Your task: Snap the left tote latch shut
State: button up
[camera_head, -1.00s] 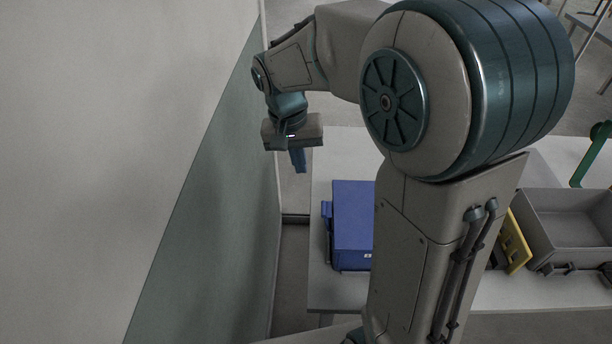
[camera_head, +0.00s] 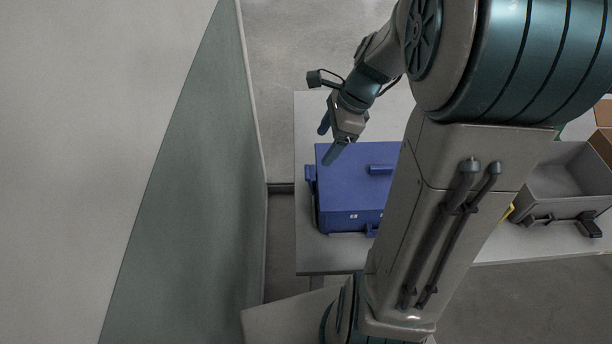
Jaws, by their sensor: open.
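The blue tote (camera_head: 340,200) stands at the left end of the white table, with its lid lying on top. A raised blue handle (camera_head: 381,169) shows on the lid. A blue latch piece (camera_head: 311,178) sticks out on the tote's left side; I cannot tell its exact position. Another blue piece (camera_head: 372,230) shows low on the front, partly hidden by my arm. My gripper (camera_head: 329,143) is open and empty, its two blue fingers spread above the tote's back left part. The tote's right side is hidden behind my arm.
The white table (camera_head: 306,252) has a narrow bare strip left of the tote. A wall panel (camera_head: 185,190) runs along the left. A grey bin (camera_head: 568,180) stands at the right, with a brown box (camera_head: 604,130) behind it and dark items near its front.

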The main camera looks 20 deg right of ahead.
aim_at(309, 172)
jog(key=x, duration=1.4)
jog(key=shift+d+b, duration=0.15)
jog(key=shift+b, duration=0.25)
jog(key=c, duration=1)
jog(key=shift+d, duration=0.1)
